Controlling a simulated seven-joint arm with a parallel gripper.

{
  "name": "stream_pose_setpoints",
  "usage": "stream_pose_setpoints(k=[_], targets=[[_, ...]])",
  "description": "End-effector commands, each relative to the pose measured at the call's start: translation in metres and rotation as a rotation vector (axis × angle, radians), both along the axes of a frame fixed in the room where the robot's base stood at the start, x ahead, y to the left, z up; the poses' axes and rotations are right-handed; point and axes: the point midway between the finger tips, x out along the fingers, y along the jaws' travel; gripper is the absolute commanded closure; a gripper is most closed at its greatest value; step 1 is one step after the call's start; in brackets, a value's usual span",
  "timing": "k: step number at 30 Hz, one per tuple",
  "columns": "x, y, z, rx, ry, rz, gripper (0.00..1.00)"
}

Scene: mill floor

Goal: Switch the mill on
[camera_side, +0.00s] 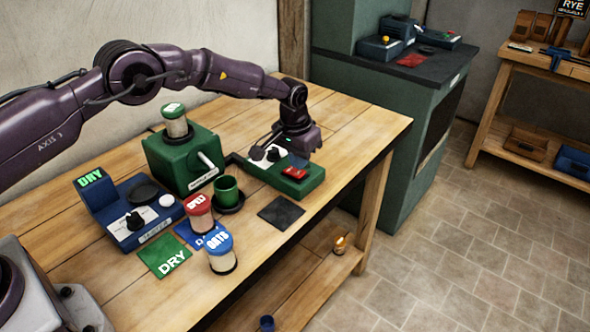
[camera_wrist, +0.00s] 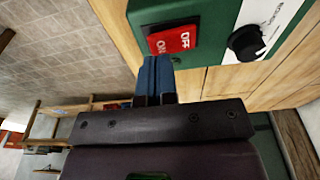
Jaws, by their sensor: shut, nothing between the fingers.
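The green mill (camera_side: 182,160) with a clear-sided jar on top stands on the wooden bench. Its low green control box (camera_side: 312,185) is to its right, joined by a dark pipe or cable. On the box is a red rocker switch (camera_side: 294,173). In the wrist view the rocker switch (camera_wrist: 172,41) reads ON and OFF; the ON half looks darker, but I cannot tell which half is pressed. My gripper (camera_side: 299,157) is shut and empty, just above the box. In the wrist view the blue fingers of my gripper (camera_wrist: 154,76) are close to the ON end; contact is unclear.
A black dial knob (camera_wrist: 246,43) on a white plate sits beside the switch. A blue tester (camera_side: 145,225) marked DRY, a green cup (camera_side: 227,190), red-lidded jar (camera_side: 199,215) and blue-lidded jar (camera_side: 221,254) stand left. A dark mat (camera_side: 281,213) lies in front of the box.

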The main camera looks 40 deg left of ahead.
Motion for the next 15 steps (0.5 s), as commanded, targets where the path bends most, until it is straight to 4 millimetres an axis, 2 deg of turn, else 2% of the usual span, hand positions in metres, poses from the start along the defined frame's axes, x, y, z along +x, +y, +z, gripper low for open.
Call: stream_pose_setpoints(k=[15], targets=[[0.0002,0.0,-0.0079,0.0,0.0,0.0,1.0]])
